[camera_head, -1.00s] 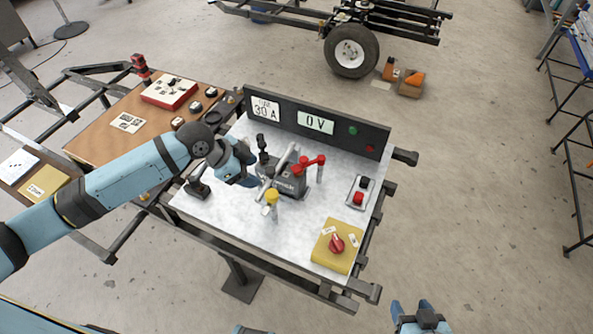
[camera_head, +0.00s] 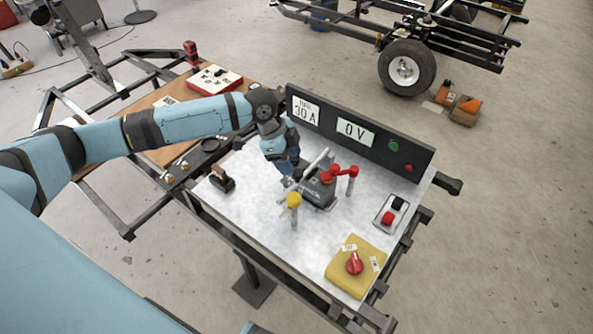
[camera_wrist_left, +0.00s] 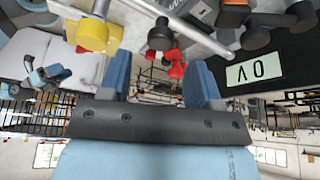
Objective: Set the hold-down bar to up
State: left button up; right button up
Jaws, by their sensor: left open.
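A dark battery (camera_head: 319,193) stands on the white bench top. A pale silver bar (camera_head: 316,161), which looks like the hold-down bar, slants across it; it also crosses the top of the left wrist view (camera_wrist_left: 178,24). My left gripper (camera_head: 288,172) is at the bar's left side, pointing down. In the left wrist view its blue fingers (camera_wrist_left: 161,78) stand apart with nothing between them. Whether a finger touches the bar is hidden. A small blue part at the left of the left wrist view looks like my right gripper (camera_wrist_left: 47,76); its jaws are unclear.
Red clamps (camera_head: 345,172) sit right of the battery, and a yellow-capped post (camera_head: 294,201) in front. A panel (camera_head: 355,133) reading 0 V stands behind. The bench's front middle is clear.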

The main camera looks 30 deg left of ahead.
aim_at(298, 172)
pick_arm(q)
jog(key=shift+x, duration=2.3)
jog(key=shift+d, duration=0.1)
grip_shut()
